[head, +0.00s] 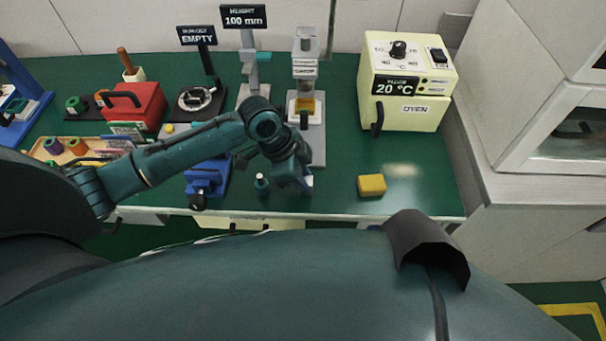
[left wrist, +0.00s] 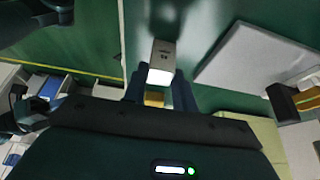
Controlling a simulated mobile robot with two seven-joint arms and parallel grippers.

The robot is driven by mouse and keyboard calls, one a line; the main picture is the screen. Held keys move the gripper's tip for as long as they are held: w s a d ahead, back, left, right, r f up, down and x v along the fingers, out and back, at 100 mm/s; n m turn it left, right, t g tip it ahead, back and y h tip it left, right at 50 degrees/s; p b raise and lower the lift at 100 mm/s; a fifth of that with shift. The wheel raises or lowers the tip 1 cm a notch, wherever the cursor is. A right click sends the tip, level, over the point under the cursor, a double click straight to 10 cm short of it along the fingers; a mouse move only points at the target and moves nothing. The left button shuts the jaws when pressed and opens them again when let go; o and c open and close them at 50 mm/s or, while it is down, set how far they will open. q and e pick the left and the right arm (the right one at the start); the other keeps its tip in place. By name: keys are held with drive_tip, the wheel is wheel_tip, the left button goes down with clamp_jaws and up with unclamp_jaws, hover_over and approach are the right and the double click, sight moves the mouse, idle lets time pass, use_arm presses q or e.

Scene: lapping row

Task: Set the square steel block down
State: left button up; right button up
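The square steel block (left wrist: 163,56) shows in the left wrist view as a small grey block with dark marks and a bright lower face. It sits between the two fingertips of my left gripper (left wrist: 160,84), which looks shut on it. In the head view my left gripper (head: 302,182) points down over the front part of the green bench (head: 335,200). Only a pale sliver of the block shows there, and the wrist hides the rest. I cannot tell whether the block touches the bench. My right gripper is not in view.
A dark bottle (head: 262,184) and a blue vise (head: 205,178) stand left of my gripper. A yellow block (head: 371,185) lies to the right. Behind are a grey-based gauge stand (head: 305,70) and a cream oven (head: 408,85). The bench between gripper and yellow block is clear.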

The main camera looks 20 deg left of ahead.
use_arm(q)
drive_tip(key=o, duration=0.4)
drive_tip(key=shift+o, duration=0.2)
drive_tip(key=shift+r, duration=0.1)
drive_tip(key=v, duration=1.2)
drive_tip(key=shift+p, duration=0.3)
